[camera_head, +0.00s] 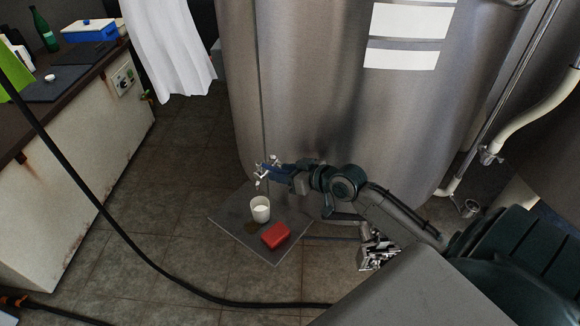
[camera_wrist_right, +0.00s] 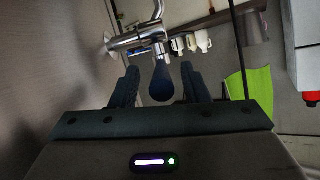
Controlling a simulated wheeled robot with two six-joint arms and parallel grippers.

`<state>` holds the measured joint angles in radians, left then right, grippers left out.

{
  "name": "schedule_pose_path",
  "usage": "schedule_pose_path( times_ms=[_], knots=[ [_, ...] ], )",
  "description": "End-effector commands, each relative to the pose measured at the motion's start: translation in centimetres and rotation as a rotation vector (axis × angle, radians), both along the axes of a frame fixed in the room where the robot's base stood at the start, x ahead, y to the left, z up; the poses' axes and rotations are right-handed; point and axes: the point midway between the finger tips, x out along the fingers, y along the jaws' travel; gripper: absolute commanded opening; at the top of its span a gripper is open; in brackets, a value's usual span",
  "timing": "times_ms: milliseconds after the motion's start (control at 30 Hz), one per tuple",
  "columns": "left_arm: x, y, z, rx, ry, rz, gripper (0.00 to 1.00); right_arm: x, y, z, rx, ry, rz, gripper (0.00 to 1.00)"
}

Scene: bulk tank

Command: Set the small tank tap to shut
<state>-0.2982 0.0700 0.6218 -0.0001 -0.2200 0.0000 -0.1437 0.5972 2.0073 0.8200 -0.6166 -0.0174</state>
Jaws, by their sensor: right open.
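The small tank tap (camera_head: 262,179) is bright metal and sits low on the front of the big steel tank (camera_head: 300,95). In the right wrist view the chrome tap (camera_wrist_right: 138,39) has a lever with a dark blue grip (camera_wrist_right: 161,82) pointing towards the gripper. My right gripper (camera_head: 270,170) is at the tap, its dark fingers partly covering it in the head view. In the wrist view the right gripper (camera_wrist_right: 158,76) is open, with one finger on each side of the blue grip. Visible gaps separate the fingers from the grip.
A white cup (camera_head: 260,210) and a red block (camera_head: 275,235) stand on a grey mat (camera_head: 235,226) below the tap. A black hose (camera_head: 130,243) crosses the floor. A counter (camera_head: 75,130) stands on the left. The tiled floor between is mostly clear.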

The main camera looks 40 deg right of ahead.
Motion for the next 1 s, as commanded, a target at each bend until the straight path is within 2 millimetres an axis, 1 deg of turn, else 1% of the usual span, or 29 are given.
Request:
schedule_pose_path(
  times_ms=[167,467,533,667,700,800,1000],
  knots=[
    [-0.2,0.2,-0.1,0.002,0.003,-0.001,0.36,-1.1,-0.5,0.3,-0.006,0.001,0.001,0.41],
    [-0.3,0.9,0.2,0.01,0.004,-0.003,0.36,-4.6,-1.9,1.9,-0.008,0.003,0.004,0.41],
    [-0.3,0.9,1.0,0.01,0.005,-0.003,0.36,-5.5,-2.3,2.6,-0.01,0.005,0.001,0.41],
    [-0.3,0.9,1.8,0.01,0.005,-0.003,0.36,-7.1,-2.8,3.3,-0.006,0.004,0.005,0.41],
    [-0.3,0.9,2.5,0.01,0.005,-0.003,0.36,-7.5,-3.0,3.6,-0.005,0.006,0.002,0.41],
    [-0.3,0.9,3.5,0.01,0.005,-0.003,0.36,-8.2,-3.4,4.0,-0.004,0.004,-0.002,0.41],
    [-0.3,0.9,4.3,0.01,0.005,-0.003,0.36,-9.1,-3.7,4.1,-0.002,0.002,0.0,0.41]
  ],
)
